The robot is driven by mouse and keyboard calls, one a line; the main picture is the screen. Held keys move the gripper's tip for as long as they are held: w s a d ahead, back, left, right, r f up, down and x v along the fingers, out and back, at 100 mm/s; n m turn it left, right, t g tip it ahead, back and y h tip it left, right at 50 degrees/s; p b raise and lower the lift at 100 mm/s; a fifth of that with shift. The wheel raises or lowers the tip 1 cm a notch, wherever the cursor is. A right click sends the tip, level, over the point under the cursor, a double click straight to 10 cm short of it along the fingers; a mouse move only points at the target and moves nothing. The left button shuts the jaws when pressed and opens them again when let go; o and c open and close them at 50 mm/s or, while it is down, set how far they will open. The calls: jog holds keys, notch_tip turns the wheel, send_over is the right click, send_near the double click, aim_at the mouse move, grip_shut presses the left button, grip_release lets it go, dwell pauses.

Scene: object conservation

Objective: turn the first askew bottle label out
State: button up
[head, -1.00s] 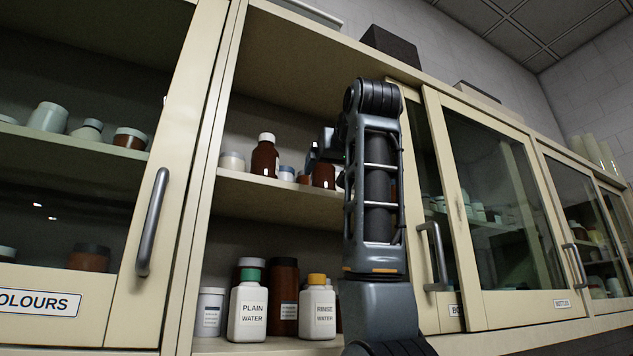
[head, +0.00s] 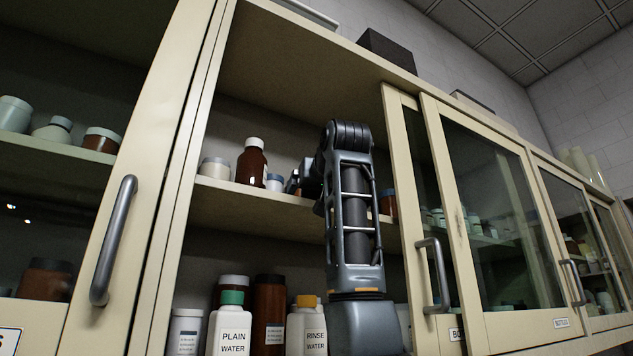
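A brown bottle with a white cap (head: 251,163) stands upright on the upper shelf of the open cabinet, with only a sliver of pale label at its right edge. On the lower shelf, the white PLAIN WATER bottle (head: 230,330) and the white RINSE WATER bottle (head: 307,330) show their labels facing out. Tall brown bottles (head: 268,305) stand behind and between them, one with a small label facing forward. I cannot tell which bottle is the askew one.
The upper shelf (head: 240,204) also holds a white jar (head: 214,168), a small blue-capped jar (head: 275,182) and a brown jar (head: 388,203) right of my arm. Glass doors with metal handles (head: 433,275) flank the opening. A dark box (head: 387,50) sits on top.

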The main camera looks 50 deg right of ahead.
jog(key=shift+w+d, duration=0.1)
jog(key=shift+w, duration=0.1)
jog(key=c, duration=1.2)
jog(key=o, duration=1)
jog(key=n+t+y, duration=0.1)
jog(key=n+y, duration=0.1)
jog(key=y, duration=0.1)
jog(key=n+t+y, duration=0.1)
jog(key=n+y, duration=0.1)
jog(key=shift+a+y, duration=0.2)
jog(key=shift+y, duration=0.2)
jog(key=n+y, duration=0.2)
jog(key=y, duration=0.1)
jog(key=a+n+y, duration=0.1)
jog(key=n+y, duration=0.1)
jog(key=y, duration=0.1)
jog(key=shift+w+y, duration=0.1)
jog(key=shift+y, duration=0.2)
jog(key=shift+c, duration=0.3)
